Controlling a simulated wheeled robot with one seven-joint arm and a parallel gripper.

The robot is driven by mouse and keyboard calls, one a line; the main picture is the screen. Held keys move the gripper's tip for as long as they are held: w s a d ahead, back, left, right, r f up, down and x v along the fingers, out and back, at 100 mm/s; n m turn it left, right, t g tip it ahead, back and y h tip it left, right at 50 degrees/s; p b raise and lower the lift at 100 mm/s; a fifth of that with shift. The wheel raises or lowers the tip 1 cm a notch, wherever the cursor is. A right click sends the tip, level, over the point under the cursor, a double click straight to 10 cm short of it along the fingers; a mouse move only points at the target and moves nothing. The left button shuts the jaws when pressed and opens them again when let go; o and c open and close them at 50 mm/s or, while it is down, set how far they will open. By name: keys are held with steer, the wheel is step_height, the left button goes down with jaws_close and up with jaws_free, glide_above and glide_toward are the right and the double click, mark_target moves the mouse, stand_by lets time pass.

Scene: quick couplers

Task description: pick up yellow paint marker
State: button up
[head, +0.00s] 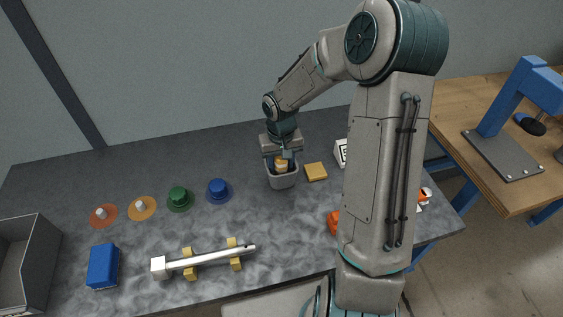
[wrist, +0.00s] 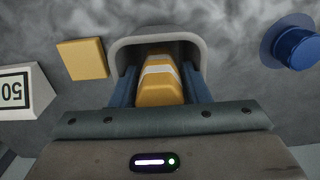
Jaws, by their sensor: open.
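The yellow paint marker (wrist: 160,84) has a pale band and stands in a grey cup (wrist: 157,38). In the head view, the marker's yellow top (head: 281,163) shows just above the rim of the cup (head: 283,180). In the head view, my gripper (head: 282,155) points down over the cup. The marker's lower part is hidden by the cup.
Blue (head: 218,189) and green (head: 179,198) couplers stand left. A silver bar (head: 205,259) rests on yellow supports. A grey bin (head: 40,262) is at far left.

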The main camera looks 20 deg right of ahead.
steer(key=c, duration=0.6)
